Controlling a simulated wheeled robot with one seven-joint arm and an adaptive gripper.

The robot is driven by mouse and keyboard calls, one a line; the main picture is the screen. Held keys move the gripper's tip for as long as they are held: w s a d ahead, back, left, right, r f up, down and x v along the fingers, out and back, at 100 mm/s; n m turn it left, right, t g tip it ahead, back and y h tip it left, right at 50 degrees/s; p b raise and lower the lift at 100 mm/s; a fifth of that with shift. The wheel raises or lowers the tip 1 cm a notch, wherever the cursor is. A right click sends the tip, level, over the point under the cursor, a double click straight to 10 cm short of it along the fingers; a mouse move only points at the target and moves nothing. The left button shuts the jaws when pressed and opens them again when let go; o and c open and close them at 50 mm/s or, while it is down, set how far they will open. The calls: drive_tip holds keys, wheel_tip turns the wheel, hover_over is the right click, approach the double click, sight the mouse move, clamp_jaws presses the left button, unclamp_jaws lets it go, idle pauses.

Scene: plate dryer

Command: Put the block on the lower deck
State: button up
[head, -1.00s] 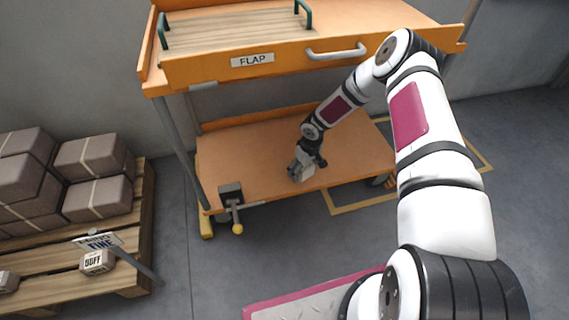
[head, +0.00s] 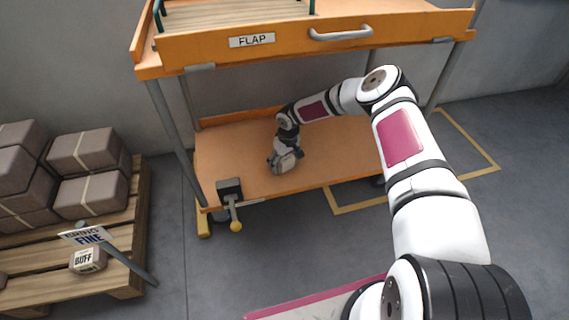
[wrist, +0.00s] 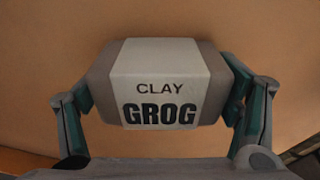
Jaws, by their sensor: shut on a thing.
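The block (wrist: 168,85) is grey-brown with a pale wrap reading "CLAY GROG". In the wrist view it lies between the two fingers of my gripper (wrist: 160,105), which is shut on its ends. In the head view my gripper (head: 285,160) is over the lower deck (head: 235,160), an orange-brown shelf under the flap. The block is small there and mostly merges with the gripper, so I cannot tell whether it touches the deck. The deck's surface fills the background of the wrist view.
The upper deck has an orange front labelled FLAP (head: 251,40) with a handle (head: 340,33). A dark clamp with a yellow knob (head: 236,226) sits at the lower deck's front left. A pallet (head: 135,215) with several wrapped blocks stands at left. The lower deck's right part is clear.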

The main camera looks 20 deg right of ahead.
sight(285, 156)
drive_tip(key=shift+w+r, duration=0.1)
drive_tip(key=o, duration=1.8)
drive_tip(key=shift+f, duration=0.2)
drive_tip(key=r+p, duration=0.1)
drive_tip(key=r, duration=0.1)
drive_tip(key=r+p, duration=0.1)
drive_tip(key=r, duration=0.2)
drive_tip(key=s+r+p, duration=0.1)
drive_tip(key=r, duration=0.1)
drive_tip(key=shift+d+r+p, duration=0.15)
drive_tip(key=shift+r+p, duration=0.25)
